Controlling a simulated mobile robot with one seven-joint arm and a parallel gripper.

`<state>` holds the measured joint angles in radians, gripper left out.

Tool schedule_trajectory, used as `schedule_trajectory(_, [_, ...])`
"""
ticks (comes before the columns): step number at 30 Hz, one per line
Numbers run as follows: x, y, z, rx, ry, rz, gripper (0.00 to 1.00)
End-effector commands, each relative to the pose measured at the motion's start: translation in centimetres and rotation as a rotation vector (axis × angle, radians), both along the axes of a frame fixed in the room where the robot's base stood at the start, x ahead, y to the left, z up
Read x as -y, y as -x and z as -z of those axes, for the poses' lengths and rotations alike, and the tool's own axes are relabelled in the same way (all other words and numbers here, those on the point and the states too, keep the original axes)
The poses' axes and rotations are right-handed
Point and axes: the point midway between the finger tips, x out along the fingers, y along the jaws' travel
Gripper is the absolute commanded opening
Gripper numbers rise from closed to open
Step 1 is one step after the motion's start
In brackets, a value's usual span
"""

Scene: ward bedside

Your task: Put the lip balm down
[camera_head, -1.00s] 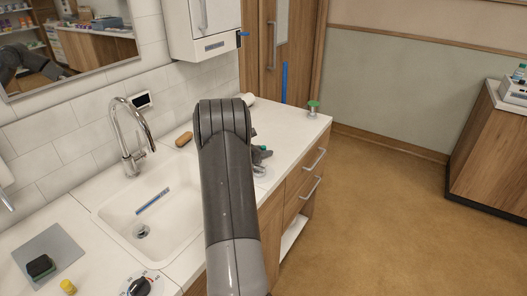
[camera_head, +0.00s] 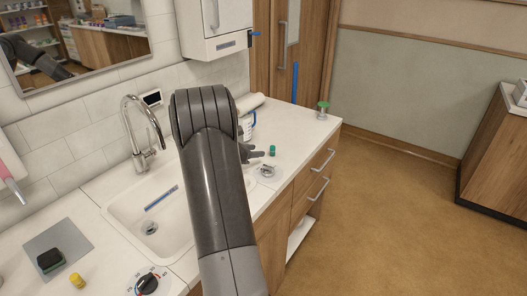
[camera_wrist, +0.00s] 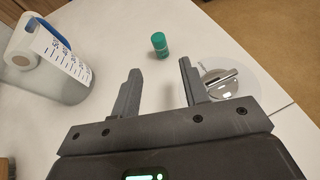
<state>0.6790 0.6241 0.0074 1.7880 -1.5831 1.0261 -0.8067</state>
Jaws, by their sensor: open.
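The lip balm (camera_wrist: 160,44) is a small green cylinder standing upright on the white counter (camera_wrist: 125,30). In the wrist view it is just beyond my fingertips and between their lines, not touching either finger. My gripper (camera_wrist: 158,78) is open and empty. In the head view the lip balm (camera_head: 272,150) stands on the counter to the right of my gripper (camera_head: 253,153), which is partly hidden behind my arm.
A round metal fitting (camera_wrist: 222,85) lies right of my gripper, near the counter edge. The sink (camera_head: 135,210) is left of my arm.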

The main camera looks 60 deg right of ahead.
Motion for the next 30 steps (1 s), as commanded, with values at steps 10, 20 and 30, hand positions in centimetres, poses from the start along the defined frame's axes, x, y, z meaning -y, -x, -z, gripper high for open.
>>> schedule_trajectory(10, [-1.7, -0.5, -0.7, 0.000, 0.000, 0.000, 0.41])
schedule_trajectory(20, [-8.8, -0.6, -6.0, 0.258, -0.049, 0.087, 0.41])
schedule_trajectory(30, [-23.2, 1.8, -12.0, 0.727, -0.228, 0.280, 0.41])
